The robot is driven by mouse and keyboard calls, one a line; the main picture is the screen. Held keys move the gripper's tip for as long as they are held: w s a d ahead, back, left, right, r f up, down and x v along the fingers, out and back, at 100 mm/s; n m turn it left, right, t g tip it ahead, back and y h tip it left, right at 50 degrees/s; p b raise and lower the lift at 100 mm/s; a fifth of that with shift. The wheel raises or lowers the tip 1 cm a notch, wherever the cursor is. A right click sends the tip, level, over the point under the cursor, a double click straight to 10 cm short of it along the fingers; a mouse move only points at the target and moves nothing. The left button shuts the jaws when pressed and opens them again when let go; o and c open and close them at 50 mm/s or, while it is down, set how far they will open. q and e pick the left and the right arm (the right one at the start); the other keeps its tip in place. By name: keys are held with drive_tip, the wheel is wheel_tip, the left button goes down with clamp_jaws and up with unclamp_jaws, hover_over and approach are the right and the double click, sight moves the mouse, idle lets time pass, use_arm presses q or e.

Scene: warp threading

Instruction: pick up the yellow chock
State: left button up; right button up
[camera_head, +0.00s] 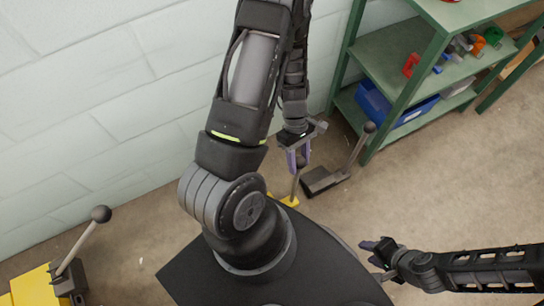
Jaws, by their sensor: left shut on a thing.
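The yellow chock (290,201) is on the floor near the wall, partly hidden behind my arm. My right gripper (371,259) is at the lower right, over the floor, apart from the chock. Its fingers look spread, with nothing between them.
A green shelf (395,60) with a blue bin (395,108) is at upper right. Another yellow item (35,288) with a ball-ended lever is at lower left. Floor at right is clear.

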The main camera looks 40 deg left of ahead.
use_arm(q)
clamp_jaws()
drive_tip(key=shift+r, duration=0.1)
idle(0.4)
wheel_tip(320, 180, up, 10)
drive_tip(key=p, duration=0.3)
idle(0.7)
